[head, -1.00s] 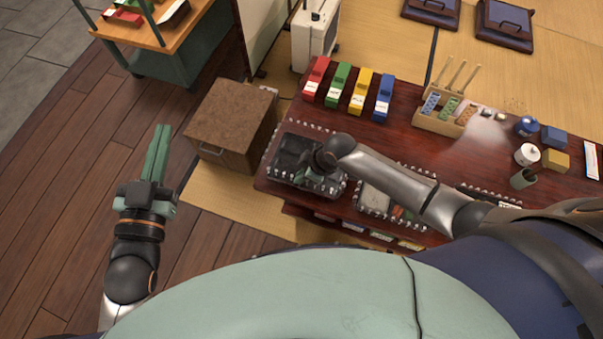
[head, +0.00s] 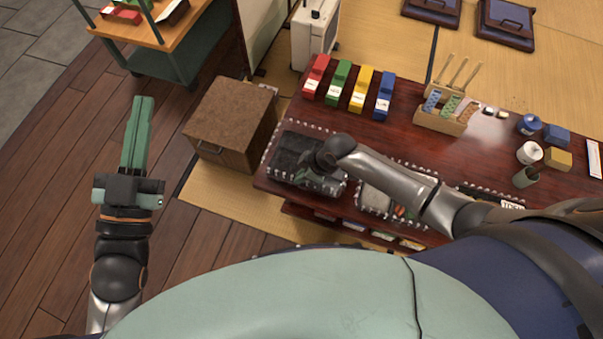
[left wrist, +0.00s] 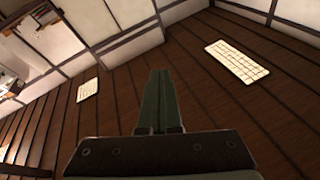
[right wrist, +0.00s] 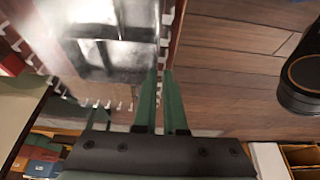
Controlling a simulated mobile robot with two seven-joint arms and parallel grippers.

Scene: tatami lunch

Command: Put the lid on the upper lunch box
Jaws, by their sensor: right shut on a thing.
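A dark lunch box (head: 287,146) sits at the near left corner of the red-brown table, inside a row of small white pegs. A second box with food (head: 374,199) lies to its right. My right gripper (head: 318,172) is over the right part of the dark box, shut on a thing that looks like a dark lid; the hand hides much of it. In the right wrist view my right gripper's fingers (right wrist: 162,80) stand close together beside a dark glossy surface (right wrist: 110,20). I cannot tell whether the lid is seated. My left gripper (head: 142,100) is shut and empty over the wooden floor.
Red, green, yellow and blue cases (head: 363,87) stand along the far left of the table (head: 420,150). A holder with sticks (head: 440,122) and several small containers are to the right. A brown crate (head: 232,115) stands left of the table.

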